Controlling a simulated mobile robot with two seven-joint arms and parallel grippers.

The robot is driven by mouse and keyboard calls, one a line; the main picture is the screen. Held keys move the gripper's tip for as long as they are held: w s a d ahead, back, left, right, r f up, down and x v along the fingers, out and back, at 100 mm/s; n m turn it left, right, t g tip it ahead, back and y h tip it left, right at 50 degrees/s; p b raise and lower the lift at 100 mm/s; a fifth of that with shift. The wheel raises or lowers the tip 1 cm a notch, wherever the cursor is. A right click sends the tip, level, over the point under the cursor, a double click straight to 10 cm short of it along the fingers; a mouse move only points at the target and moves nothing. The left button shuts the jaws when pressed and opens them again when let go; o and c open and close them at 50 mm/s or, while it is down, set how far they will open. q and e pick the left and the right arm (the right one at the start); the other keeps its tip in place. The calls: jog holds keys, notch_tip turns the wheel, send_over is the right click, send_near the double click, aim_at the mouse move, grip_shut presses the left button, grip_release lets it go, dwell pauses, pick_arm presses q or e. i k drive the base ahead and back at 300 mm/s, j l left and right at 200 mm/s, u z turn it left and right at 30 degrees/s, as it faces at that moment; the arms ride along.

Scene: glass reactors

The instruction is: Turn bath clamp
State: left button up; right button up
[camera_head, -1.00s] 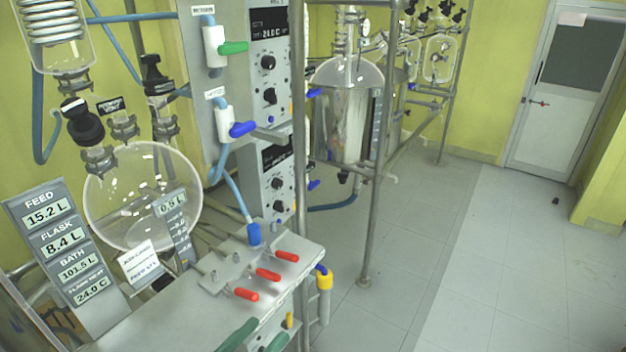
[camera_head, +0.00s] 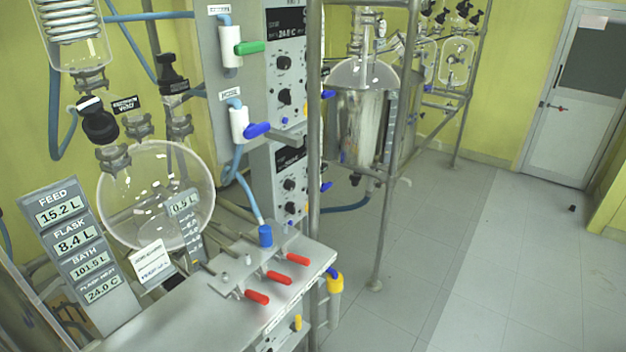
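Three red-handled clamps sit in a row on the grey bench top (camera_head: 185,325): the near one (camera_head: 257,298), the middle one (camera_head: 279,278) and the far one (camera_head: 298,260). Their metal levers run toward the left on a plate. No label shows which of them is the bath clamp. A round glass flask (camera_head: 155,195) stands behind the bench, with a display panel (camera_head: 68,235) reading feed, flask, bath and flask heat values at its left. Neither of my grippers is in view.
A blue-capped hose end (camera_head: 265,236) stands just behind the clamps. A yellow-and-blue fitting (camera_head: 334,283) hangs at the bench's right edge. A steel frame post (camera_head: 314,130) rises close behind it.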

aim_at(284, 254)
jog(key=k+j, duration=0.3)
jog(key=k, duration=0.15)
jog(key=k+j+z, duration=0.1)
jog(key=k+j, duration=0.25)
jog(key=l+u, duration=0.1)
jog(key=u, duration=0.5)
jog(key=i+l+u, duration=0.15)
jog(key=l+u, duration=0.15)
jog(key=i+l+u, duration=0.1)
jog(key=l+u, duration=0.2)
jog(key=l, duration=0.2)
jog(key=i+l, duration=0.1)
jog(key=l, duration=0.3)
jog(key=i+l+u, duration=0.1)
jog(key=l, duration=0.75)
jog(key=i, duration=0.05)
